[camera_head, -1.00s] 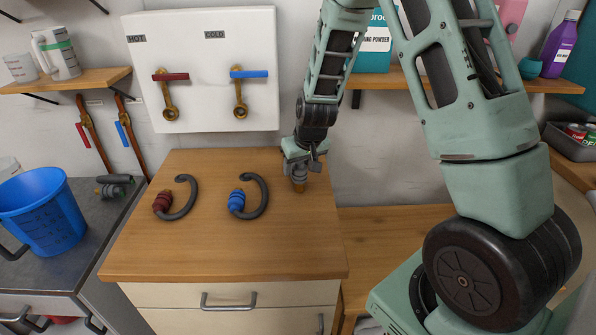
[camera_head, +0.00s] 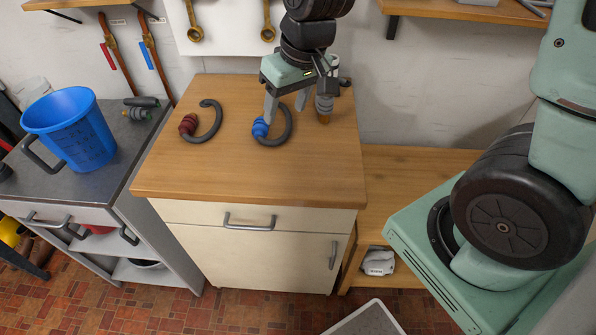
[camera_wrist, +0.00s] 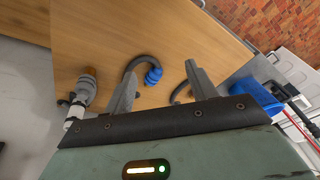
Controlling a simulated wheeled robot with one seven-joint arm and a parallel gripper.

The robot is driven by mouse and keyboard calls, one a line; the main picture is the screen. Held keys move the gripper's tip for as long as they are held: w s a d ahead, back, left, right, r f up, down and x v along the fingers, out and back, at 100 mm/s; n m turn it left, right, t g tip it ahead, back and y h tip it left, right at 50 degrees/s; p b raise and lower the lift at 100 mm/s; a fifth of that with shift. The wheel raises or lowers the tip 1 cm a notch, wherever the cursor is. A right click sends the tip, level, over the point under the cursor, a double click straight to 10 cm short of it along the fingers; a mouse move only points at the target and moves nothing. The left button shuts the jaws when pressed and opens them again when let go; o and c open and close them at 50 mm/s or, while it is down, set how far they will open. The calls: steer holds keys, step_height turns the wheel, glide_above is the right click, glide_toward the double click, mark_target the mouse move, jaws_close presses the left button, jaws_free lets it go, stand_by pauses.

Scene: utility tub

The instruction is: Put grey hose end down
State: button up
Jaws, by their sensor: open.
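The grey hose end (camera_head: 324,103) is upright on the wooden cabinet top (camera_head: 240,180), brass tip down, near the back right. It also shows at the left of the wrist view (camera_wrist: 84,90). My gripper (camera_head: 285,108) is open, its two fingers apart with nothing between them. It hovers left of the grey hose end, which is outside the jaws and apart from the fingers. The blue hose end (camera_head: 260,128) with its dark curved hose lies below my fingers; they partly cover it. In the wrist view, the blue fitting (camera_wrist: 153,76) shows between the fingers, further off.
The red hose end (camera_head: 188,124) lies on the cabinet top to the left. A blue bucket (camera_head: 70,130) and a dark grey fitting (camera_head: 138,112) are on the grey counter. The front of the cabinet top is clear.

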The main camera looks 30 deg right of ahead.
steer(key=s+a+r+n+g, duration=0.1)
steer(key=s+a+n, duration=0.2)
steer(key=s, duration=0.6)
steer(key=s+a+r+n+g+h, duration=0.1)
steer(key=s+a+n, duration=0.2)
steer(key=s+a, duration=0.3)
steer(key=s, duration=0.3)
steer(key=shift+s+g, duration=0.3)
